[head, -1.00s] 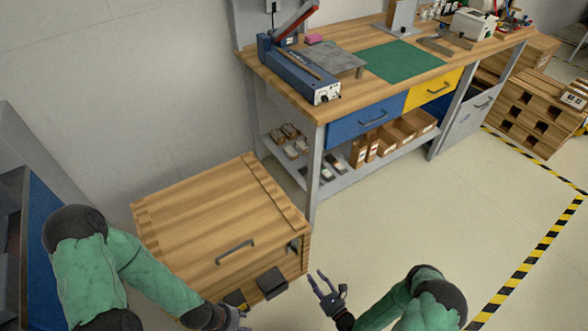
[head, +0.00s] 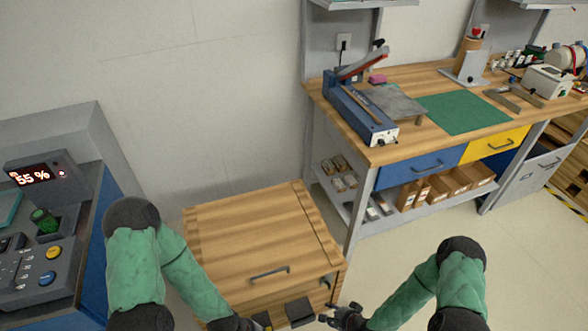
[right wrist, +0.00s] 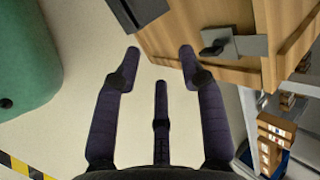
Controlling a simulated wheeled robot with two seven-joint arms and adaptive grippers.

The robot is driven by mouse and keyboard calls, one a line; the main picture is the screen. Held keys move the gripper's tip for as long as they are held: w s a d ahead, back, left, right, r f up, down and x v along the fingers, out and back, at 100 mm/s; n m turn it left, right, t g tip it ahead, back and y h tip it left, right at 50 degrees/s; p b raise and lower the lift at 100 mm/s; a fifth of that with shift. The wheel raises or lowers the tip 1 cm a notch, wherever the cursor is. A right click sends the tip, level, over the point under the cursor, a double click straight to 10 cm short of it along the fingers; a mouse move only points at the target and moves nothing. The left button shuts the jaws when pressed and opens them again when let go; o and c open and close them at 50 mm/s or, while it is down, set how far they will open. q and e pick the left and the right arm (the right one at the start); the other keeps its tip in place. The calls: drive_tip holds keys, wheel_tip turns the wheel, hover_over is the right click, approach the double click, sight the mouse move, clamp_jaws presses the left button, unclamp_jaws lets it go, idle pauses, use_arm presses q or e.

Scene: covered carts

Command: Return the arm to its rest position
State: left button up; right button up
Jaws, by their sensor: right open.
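The green-sleeved right arm reaches in from the lower right of the head view. Its dark right gripper (head: 334,312) is beside the lower right front corner of a wooden covered cart (head: 240,225). In the right wrist view the right gripper's fingers (right wrist: 160,62) are spread, with nothing between them; pale floor shows there. The cart's wooden side and a grey metal latch (right wrist: 238,45) are just beyond the fingers. The left arm comes in from the left, and its left gripper (head: 238,323) is at the bottom edge in front of the cart, mostly cut off.
The cart's lid is down, with a grey handle (head: 270,273) on it. A workbench (head: 440,85) with blue and yellow drawers stands behind to the right. A control panel (head: 45,235) showing 55 % is at the left. Floor (head: 400,255) right of the cart is clear.

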drive_tip(key=s+a+r+n+g+p, duration=0.1)
drive_tip(key=s+a+r+n+g, duration=0.1)
drive_tip(key=s+r+n, duration=0.3)
drive_tip(key=s+a+r+n+g+p, duration=0.1)
drive_tip(key=s+r+n+g, duration=0.3)
drive_tip(key=s+r+n, duration=0.1)
drive_tip(key=shift+s+a+r+h, duration=0.4)
drive_tip(key=shift+s+r, duration=0.25)
drive_tip(key=shift+s, duration=0.25)
